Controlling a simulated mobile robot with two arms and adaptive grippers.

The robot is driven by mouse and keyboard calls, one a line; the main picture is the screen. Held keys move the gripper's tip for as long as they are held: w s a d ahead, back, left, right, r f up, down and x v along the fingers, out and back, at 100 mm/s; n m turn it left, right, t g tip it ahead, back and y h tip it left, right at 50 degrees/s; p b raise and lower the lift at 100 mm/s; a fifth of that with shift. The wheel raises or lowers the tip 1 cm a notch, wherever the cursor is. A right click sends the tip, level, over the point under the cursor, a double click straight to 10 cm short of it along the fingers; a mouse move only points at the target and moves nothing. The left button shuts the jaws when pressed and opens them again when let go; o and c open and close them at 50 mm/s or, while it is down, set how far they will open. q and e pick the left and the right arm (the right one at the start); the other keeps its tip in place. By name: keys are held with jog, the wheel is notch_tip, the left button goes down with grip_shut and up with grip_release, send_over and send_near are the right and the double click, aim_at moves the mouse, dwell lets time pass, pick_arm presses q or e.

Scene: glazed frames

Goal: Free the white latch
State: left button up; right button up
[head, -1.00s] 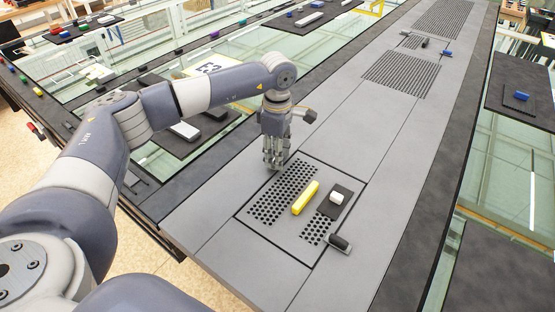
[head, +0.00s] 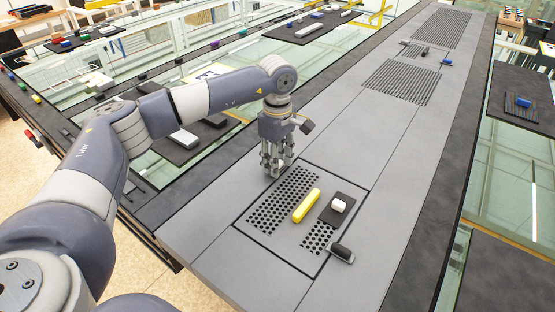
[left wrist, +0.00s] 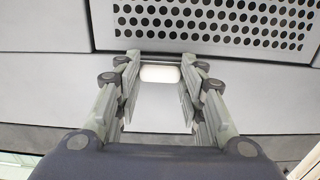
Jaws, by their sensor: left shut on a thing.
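My left gripper (head: 274,167) points down at the upper left edge of the framed, perforated panel (head: 270,232). In the left wrist view its fingers (left wrist: 160,80) are closed around a small white piece (left wrist: 160,74), which looks like the white latch. The piece lies just outside the panel edge, and the fingers hide it in the head view. Another white block (head: 339,205) sits on a dark plate (head: 329,213) on the panel, apart from the gripper. My right gripper is not in view.
A yellow bar (head: 306,205) lies on the panel, right of the gripper. A dark block (head: 340,251) sits at the panel's lower right edge. The grey deck beyond is clear up to another perforated panel (head: 402,80). Glazed openings flank the deck.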

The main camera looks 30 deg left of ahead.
pick_arm(q)
jog(key=o, duration=1)
jog(key=shift+o, duration=0.2)
notch_tip(320, 180, up, 12)
